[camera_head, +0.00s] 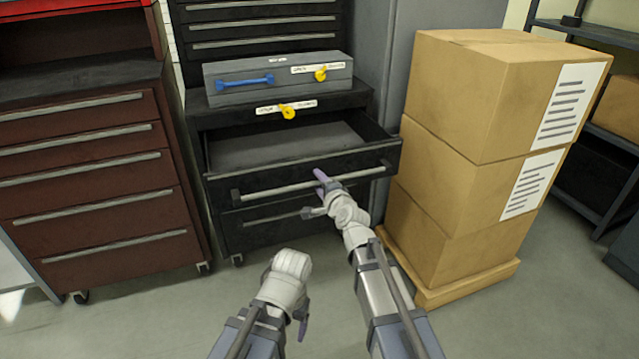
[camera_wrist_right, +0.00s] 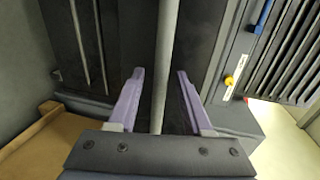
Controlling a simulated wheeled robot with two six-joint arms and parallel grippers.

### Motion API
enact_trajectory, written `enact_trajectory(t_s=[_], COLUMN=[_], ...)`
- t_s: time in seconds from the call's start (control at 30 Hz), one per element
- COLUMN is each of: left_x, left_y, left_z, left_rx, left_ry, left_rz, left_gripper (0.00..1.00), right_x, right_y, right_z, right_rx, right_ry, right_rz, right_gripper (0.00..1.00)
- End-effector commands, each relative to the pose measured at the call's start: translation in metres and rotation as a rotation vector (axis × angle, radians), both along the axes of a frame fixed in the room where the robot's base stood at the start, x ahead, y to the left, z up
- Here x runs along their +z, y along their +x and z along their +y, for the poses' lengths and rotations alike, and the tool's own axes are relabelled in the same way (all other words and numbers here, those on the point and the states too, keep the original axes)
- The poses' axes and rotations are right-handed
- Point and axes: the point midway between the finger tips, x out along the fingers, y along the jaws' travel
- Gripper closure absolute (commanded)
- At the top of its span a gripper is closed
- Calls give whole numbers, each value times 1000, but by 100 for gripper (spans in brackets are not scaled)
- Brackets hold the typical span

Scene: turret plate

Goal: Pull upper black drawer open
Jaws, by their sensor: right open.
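The upper black drawer (camera_head: 220,180) stands well out of the black cabinet, and its grey empty-looking inside shows from above. Its long grey bar handle (camera_head: 275,189) runs across the front. My right gripper (camera_head: 322,183) is at the handle, right of its middle. In the right wrist view my right gripper (camera_wrist_right: 160,74) is open, with the handle bar (camera_wrist_right: 163,60) running between its two lilac fingers and a gap on each side. My left gripper (camera_head: 302,322) hangs low in front, away from the drawer; its jaws are not clear.
Stacked cardboard boxes (camera_head: 450,180) on a wooden pallet (camera_head: 465,285) stand close at the right. A dark red drawer cabinet (camera_head: 85,170) stands at the left. The floor in front is clear.

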Motion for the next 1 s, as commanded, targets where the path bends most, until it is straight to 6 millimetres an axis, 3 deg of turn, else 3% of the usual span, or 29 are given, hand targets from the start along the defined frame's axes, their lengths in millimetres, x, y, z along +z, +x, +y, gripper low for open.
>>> enact_trajectory(t_s=[0.37,0.8,1.0], left_x=[2,15,15], left_y=[0,0,0], left_z=[0,0,0], left_rx=[0,3,3], left_ry=[0,2,2], left_rz=[0,0,0], left_gripper=[23,23,23], right_x=[2,15,15], right_y=[-8,-68,-74], right_z=[-2,-22,-24], right_rx=[0,-1,0], right_ry=[1,1,0], right_rz=[0,0,0], right_gripper=[50,50,50])
